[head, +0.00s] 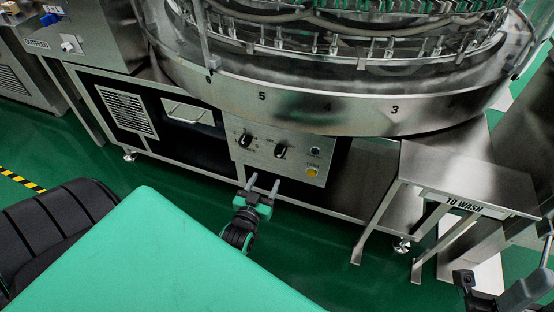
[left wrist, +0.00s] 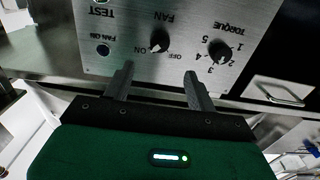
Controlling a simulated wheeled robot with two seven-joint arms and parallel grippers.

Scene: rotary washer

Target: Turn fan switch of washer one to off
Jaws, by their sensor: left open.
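The washer's control panel (head: 265,165) faces me below the round drum. The fan switch (head: 280,151) is the right one of two black knobs; in the left wrist view the fan switch (left wrist: 160,40) appears upside down, its pale mark seemingly towards ON. My right gripper (head: 540,255) shows only partly at the right edge.
The torque knob (left wrist: 219,50) is close beside the fan switch. A yellow button (head: 312,172) sits low on the panel's right. A steel stand marked TO WASH (head: 470,180) is to the right. The drum rim (head: 300,108) overhangs the panel. Green floor is open below.

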